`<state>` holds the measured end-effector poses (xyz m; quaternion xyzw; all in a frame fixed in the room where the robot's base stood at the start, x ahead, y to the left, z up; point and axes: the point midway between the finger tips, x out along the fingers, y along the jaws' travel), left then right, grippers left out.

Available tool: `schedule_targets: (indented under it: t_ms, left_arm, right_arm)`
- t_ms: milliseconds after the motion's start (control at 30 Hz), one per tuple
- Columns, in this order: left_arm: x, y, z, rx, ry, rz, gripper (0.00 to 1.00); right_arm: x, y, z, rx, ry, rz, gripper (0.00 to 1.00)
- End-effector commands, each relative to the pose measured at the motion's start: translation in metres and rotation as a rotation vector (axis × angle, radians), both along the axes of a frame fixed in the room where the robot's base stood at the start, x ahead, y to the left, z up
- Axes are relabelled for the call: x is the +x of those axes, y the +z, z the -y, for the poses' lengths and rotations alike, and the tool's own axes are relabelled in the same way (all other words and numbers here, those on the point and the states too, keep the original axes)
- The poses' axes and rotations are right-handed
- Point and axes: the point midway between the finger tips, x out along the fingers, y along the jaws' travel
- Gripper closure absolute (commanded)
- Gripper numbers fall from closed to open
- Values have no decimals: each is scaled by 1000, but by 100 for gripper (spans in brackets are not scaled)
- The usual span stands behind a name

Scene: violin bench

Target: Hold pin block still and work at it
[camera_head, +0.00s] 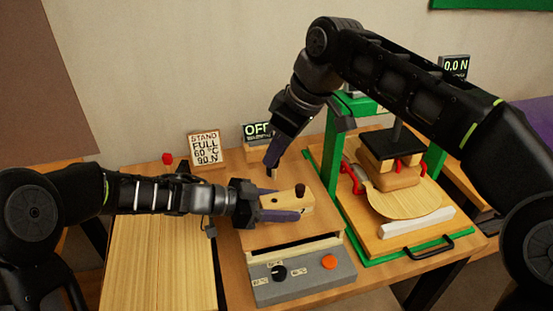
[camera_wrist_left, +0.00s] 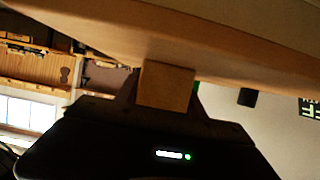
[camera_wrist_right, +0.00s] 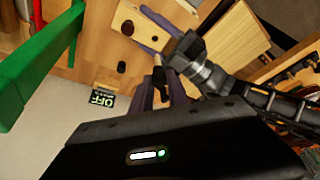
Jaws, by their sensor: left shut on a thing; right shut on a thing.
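The pin block (camera_head: 295,203) is a pale wooden block with a dark round peg (camera_head: 300,189) standing in its top. My left gripper (camera_head: 283,206) is shut on the block from the left, its purple fingers along the sides. The left wrist view shows the block (camera_wrist_left: 166,86) between the fingers. The right wrist view shows the block (camera_wrist_right: 136,24) and its dark peg (camera_wrist_right: 127,27). My right gripper (camera_head: 272,163) points down behind the block, apart from it. It is shut on a small dark piece with a pale tip (camera_wrist_right: 159,84), mostly hidden by the fingers.
A grey control box (camera_head: 305,281) with a black knob and orange button stands in front. The green press frame (camera_head: 334,150) rises to the right, with a thin wooden plate (camera_head: 405,204) in it. A sign (camera_head: 206,150) and a display reading OFF (camera_head: 256,131) stand behind.

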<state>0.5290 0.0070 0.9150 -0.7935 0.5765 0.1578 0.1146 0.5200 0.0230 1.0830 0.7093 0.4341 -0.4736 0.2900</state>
Motion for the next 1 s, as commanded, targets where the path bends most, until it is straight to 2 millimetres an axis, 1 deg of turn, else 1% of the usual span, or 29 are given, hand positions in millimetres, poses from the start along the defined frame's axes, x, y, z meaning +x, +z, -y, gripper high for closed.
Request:
schedule_targets:
  t_ms: [100, 267, 567, 600, 867, 900, 1000]
  left_arm:
    - [0, 0, 0, 0, 0, 0, 98]
    - [0, 0, 0, 0, 0, 0, 98]
    - [0, 0, 0, 0, 0, 0, 98]
    - [0, 0, 0, 0, 0, 0, 52]
    - [0, 0, 0, 0, 0, 0, 31]
    - [0, 0, 0, 0, 0, 0, 29]
    - [0, 0, 0, 0, 0, 0, 29]
  right_arm:
    - [0, 11, -1, 1, 1, 1, 100]
    - [0, 21, -1, 1, 1, 1, 100]
    - [0, 23, 0, -1, 1, -1, 100]
    - [0, 23, 0, -1, 1, -1, 100]
    - [0, 23, 0, -1, 1, -1, 100]
    - [0, 23, 0, -1, 1, -1, 100]
    - [0, 23, 0, -1, 1, -1, 100]
